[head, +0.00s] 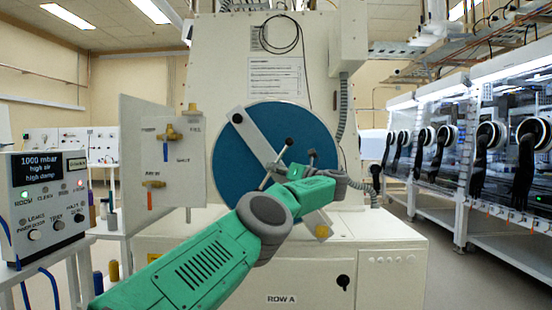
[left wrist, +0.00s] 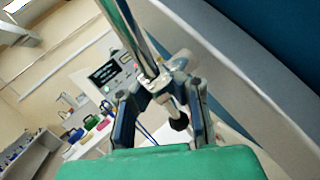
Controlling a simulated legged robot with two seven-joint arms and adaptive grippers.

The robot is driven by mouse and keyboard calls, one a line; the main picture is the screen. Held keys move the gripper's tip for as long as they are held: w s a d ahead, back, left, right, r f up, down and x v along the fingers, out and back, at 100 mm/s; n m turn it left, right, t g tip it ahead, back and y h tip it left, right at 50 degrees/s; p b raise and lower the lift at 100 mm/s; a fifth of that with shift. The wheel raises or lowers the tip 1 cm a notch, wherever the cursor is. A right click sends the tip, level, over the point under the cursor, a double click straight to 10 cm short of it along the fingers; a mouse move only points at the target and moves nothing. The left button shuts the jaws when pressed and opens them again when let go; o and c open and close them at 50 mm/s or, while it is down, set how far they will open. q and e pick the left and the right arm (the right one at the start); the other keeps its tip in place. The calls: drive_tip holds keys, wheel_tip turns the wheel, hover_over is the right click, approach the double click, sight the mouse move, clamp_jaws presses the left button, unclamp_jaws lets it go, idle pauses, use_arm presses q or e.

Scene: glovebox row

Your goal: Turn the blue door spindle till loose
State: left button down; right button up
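The door spindle (head: 270,168) is a metal cross handle with a black-tipped bar at the middle of a round blue door (head: 232,160). A slanting grey crossbar (head: 252,138) spans the door. My left gripper (head: 290,170) is at the spindle, reaching in from the lower left on a green arm. In the left wrist view both fingers (left wrist: 165,78) bend inward around the spindle's metal bar (left wrist: 133,28). They look shut on it, though the contact is partly hidden. A black knob (left wrist: 180,122) shows between the fingers. My right gripper is not in view.
A panel with valves (head: 165,150) stands left of the door. A control box (head: 45,200) reading "1000 mbar, high air, high damp" is at far left. A grey hose (head: 343,110) hangs right of the door. Gloveboxes (head: 480,140) line the right side, with floor between.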

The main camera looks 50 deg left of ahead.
use_arm(q)
drive_tip(key=shift+w+d+f+n+t+h+p, duration=0.1)
drive_tip(key=shift+n+t+h+p, duration=0.1)
drive_tip(key=shift+h+p, duration=0.4)
drive_tip(key=shift+w+d+f+n+t+h+p, duration=0.1)
drive_tip(key=shift+n+h+p, duration=0.15)
drive_tip(key=shift+p, duration=0.5)
drive_tip(key=shift+h+p, duration=0.25)
drive_tip(key=shift+p, duration=0.05)
drive_tip(key=shift+f, duration=0.15)
drive_tip(key=c, duration=1.9)
unclamp_jaws()
drive_tip(key=shift+w, duration=0.15)
drive_tip(key=shift+o, duration=0.2)
drive_tip(key=shift+w+d, duration=0.1)
drive_tip(key=shift+d, duration=0.05)
drive_tip(key=shift+r, duration=0.25)
drive_tip(key=shift+s+a+f+n, duration=0.1)
drive_tip(key=shift+s+a+n, duration=0.15)
drive_tip(key=shift+a, duration=0.2)
